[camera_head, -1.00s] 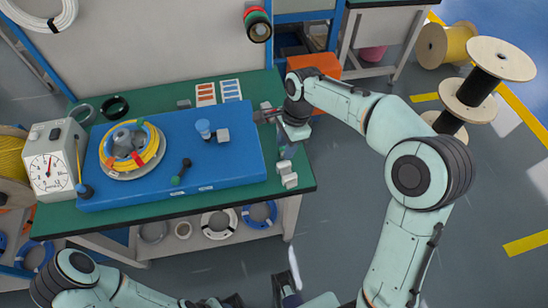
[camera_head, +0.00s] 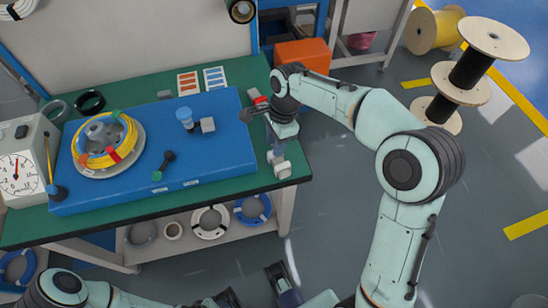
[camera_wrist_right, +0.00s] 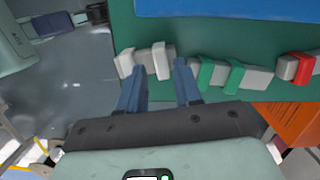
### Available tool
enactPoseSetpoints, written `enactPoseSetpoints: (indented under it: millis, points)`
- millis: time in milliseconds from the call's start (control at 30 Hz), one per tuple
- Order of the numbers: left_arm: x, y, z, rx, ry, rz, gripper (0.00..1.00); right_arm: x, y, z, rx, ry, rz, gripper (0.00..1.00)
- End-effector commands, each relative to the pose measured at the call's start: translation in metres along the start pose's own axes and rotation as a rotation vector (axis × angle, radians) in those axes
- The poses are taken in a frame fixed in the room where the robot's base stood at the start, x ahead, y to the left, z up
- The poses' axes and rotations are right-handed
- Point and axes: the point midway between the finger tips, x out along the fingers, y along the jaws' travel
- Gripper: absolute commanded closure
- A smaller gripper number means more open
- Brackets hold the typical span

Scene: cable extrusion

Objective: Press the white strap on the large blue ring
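I cannot tell which is the large one. In the right wrist view, a white strap (camera_wrist_right: 160,60) sits on a grey block at the table edge, with another white strap (camera_wrist_right: 125,62) to its left. My right gripper (camera_wrist_right: 160,72) is open, its two blue fingers spread near these straps; contact cannot be told. My left arm enters at the bottom left of the head view; its gripper's finger state is unclear.
Green straps (camera_wrist_right: 205,74) and a red strap (camera_wrist_right: 303,68) lie right of the white ones in the wrist view. A blue board (camera_head: 220,150) carries a yellow coil (camera_head: 105,140). A dial box (camera_head: 20,170) stands left. An orange box (camera_head: 302,55) is behind.

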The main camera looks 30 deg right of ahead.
Motion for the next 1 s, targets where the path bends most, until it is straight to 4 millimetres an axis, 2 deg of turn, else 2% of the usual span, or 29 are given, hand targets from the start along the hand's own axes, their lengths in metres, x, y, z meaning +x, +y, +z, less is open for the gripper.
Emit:
enactPoseSetpoints:
  millis: [1000]
  points:
    - [0.008,-0.002,-0.001,0.000,0.001,0.000,0.57,0.016,0.000,-0.002,0.000,0.000,0.001,0.66]
